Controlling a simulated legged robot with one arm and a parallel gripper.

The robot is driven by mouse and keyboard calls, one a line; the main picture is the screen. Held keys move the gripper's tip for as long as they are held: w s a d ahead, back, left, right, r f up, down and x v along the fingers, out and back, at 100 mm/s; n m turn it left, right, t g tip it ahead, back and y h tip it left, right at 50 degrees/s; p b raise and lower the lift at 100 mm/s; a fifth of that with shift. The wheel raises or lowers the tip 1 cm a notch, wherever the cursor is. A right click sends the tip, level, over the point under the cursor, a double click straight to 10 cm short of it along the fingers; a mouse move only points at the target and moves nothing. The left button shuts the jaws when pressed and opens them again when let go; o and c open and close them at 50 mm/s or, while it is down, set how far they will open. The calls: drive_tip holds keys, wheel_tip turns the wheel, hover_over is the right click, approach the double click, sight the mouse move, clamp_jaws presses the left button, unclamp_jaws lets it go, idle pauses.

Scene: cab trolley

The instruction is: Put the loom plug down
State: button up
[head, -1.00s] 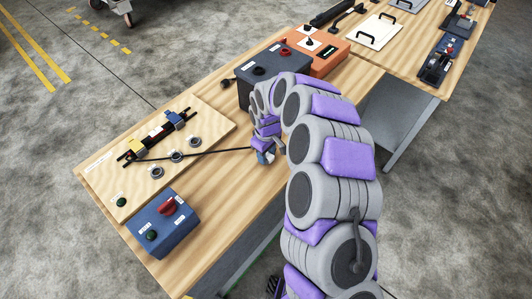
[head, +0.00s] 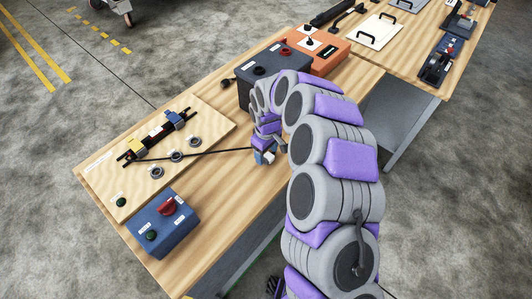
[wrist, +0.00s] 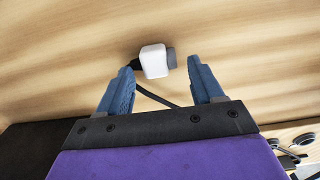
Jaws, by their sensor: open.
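The loom plug (wrist: 154,61) is a white block with a grey end and a dark cable boot, lying on the wooden bench top (wrist: 60,60) in the wrist view. My gripper (wrist: 161,78) is open, its two blue fingers apart on either side and just short of the plug. Nothing is between the fingers but the black cable. In the head view my gripper (head: 265,157) is low over the bench, and my arm hides part of it. The black cable (head: 205,153) runs left from there to the wooden board (head: 105,184).
The board carries several round sockets (head: 176,156) and a black bar with yellow and blue clamps (head: 158,135). A blue switch box (head: 163,224) stands at the front left. A dark box (head: 262,80) and an orange box (head: 320,52) stand behind my gripper.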

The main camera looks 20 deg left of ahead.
sight(269, 156)
wheel_tip(269, 156, up, 16)
drive_tip(key=p, duration=0.3)
drive_tip(key=shift+d, duration=0.25)
drive_tip(key=shift+w+r, duration=0.1)
drive_tip(key=s+d+r+m, duration=0.2)
drive_tip(key=s+d+r, duration=0.25)
drive_tip(key=d, duration=0.25)
drive_tip(key=s+d+r+m+g, duration=0.1)
drive_tip(key=s+d+r+m, duration=0.15)
drive_tip(key=s+d, duration=0.3)
drive_tip(key=s+d+r+m, duration=0.1)
drive_tip(key=s+d+r, duration=0.3)
drive_tip(key=d, duration=0.3)
drive_tip(key=s+d+m, duration=0.4)
drive_tip(key=s+d, duration=0.1)
drive_tip(key=s, duration=0.5)
drive_tip(key=s+d+m, duration=0.4)
drive_tip(key=s+d, duration=0.2)
drive_tip(key=s, duration=0.4)
drive_tip(key=shift+d+f+g, duration=0.3)
drive_tip(key=shift+f+g, duration=0.05)
drive_tip(key=shift+g, duration=0.05)
drive_tip(key=shift+w, duration=0.1)
